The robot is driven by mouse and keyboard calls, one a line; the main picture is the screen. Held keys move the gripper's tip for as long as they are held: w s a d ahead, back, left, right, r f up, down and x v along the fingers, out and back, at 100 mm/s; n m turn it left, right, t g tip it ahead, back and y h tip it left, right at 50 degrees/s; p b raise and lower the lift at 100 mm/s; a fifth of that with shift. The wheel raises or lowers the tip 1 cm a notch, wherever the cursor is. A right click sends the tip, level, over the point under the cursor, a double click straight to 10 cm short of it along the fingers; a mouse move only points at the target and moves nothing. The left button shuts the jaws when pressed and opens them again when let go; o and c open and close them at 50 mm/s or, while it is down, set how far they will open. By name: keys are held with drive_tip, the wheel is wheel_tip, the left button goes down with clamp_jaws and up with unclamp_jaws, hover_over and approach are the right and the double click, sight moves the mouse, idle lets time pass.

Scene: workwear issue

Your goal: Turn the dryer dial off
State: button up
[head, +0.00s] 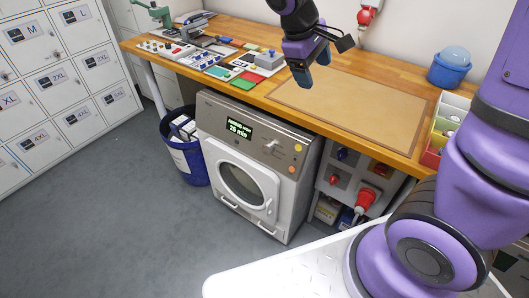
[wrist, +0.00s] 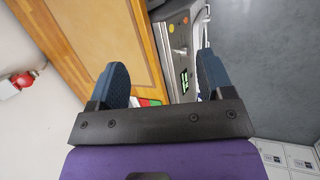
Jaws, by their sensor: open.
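The dryer (head: 236,187) stands under the workbench, a grey-white front-loader with a round door. Its sloped panel has a lit green display (head: 239,128) showing 25 min. A small dial (head: 271,146) sits right of the display, too small to read its setting. My gripper (head: 311,66) is open and empty, above the bench and behind the dryer, well apart from the panel.
The wooden workbench (head: 225,33) overhangs behind the dryer, with tools and small boxes at its left and a tan mat (head: 355,108) at its right. A blue bin (head: 186,150) stands left of the dryer. A red plug (head: 365,200) is at its right. Floor in front is clear.

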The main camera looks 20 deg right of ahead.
drive_tip(key=w+a+f+n+h, duration=0.2)
drive_tip(key=w+f+n, duration=0.1)
drive_tip(key=f, duration=0.4)
drive_tip(key=w+a+f+n+t+h, duration=0.1)
drive_tip(key=w+a+f+n+h, duration=0.2)
drive_tip(key=f, duration=0.4)
drive_tip(key=w+a+f+n+h, duration=0.2)
drive_tip(key=w+f, duration=0.2)
drive_tip(key=f, duration=0.3)
drive_tip(key=n+t+h, duration=0.2)
drive_tip(key=n+t, duration=0.9)
drive_tip(key=n, duration=0.3)
approach(266, 151)
drive_tip(key=x, duration=0.9)
drive_tip(key=shift+w+r, duration=0.1)
drive_tip(key=c, duration=0.9)
